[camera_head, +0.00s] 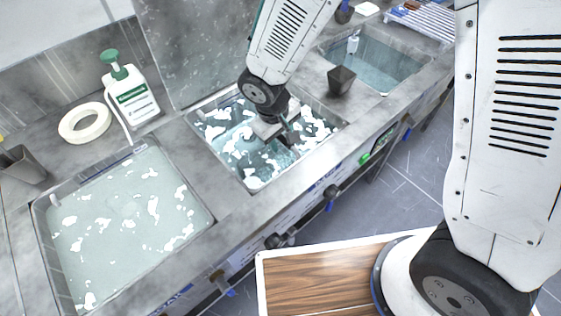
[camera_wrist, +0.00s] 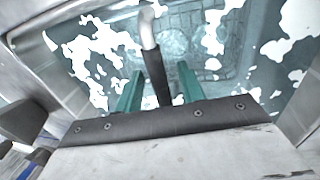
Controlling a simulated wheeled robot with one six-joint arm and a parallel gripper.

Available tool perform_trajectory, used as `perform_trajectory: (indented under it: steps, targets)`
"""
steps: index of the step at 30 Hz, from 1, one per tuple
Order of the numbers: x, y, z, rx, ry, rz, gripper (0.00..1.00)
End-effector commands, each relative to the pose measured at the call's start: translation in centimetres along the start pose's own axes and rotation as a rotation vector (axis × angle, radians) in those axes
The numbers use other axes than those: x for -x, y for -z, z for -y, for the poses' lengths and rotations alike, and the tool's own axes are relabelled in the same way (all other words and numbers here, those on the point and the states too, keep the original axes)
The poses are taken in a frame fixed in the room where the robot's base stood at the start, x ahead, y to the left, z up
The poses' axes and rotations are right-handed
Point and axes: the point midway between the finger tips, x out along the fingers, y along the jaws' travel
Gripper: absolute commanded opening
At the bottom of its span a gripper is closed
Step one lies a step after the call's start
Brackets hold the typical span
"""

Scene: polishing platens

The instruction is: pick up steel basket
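The steel basket (camera_wrist: 207,48) seems to be the grid-like shape under the foamy water of the middle basin (camera_head: 232,184); its outline is blurred by water and white foam. A bent metal handle with a dark grip (camera_wrist: 152,62) rises from the water, probably the basket's. My gripper (camera_wrist: 160,82) is open, its two green fingers on either side of the dark grip, with gaps on both sides. In the head view my gripper (camera_head: 288,138) reaches down into the middle basin, and the arm hides part of it.
A foam-flecked basin (camera_head: 115,215) lies to the left and a clearer basin (camera_head: 375,70) to the right. A dark cup (camera_head: 341,80) is on the ledge close right of the middle basin.

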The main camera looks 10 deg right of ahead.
Motion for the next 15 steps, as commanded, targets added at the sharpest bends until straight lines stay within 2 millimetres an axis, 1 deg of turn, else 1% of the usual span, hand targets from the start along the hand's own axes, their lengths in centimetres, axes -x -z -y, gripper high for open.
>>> perform_trajectory:
  steps: [1,2,3,5,6,15]
  targets:
    - [0.01,0.0,0.0,0.0,0.0,0.0,0.39]
    - [0.01,-0.01,0.0,0.0,0.0,0.0,0.31]
    - [0.02,-0.01,0.01,0.0,0.0,0.0,0.2]
    - [0.02,-0.01,0.01,0.0,0.0,0.0,0.03]
    - [0.02,-0.01,0.01,0.0,0.0,0.0,0.0]
    - [0.04,-0.01,0.02,0.0,0.0,0.0,0.0]
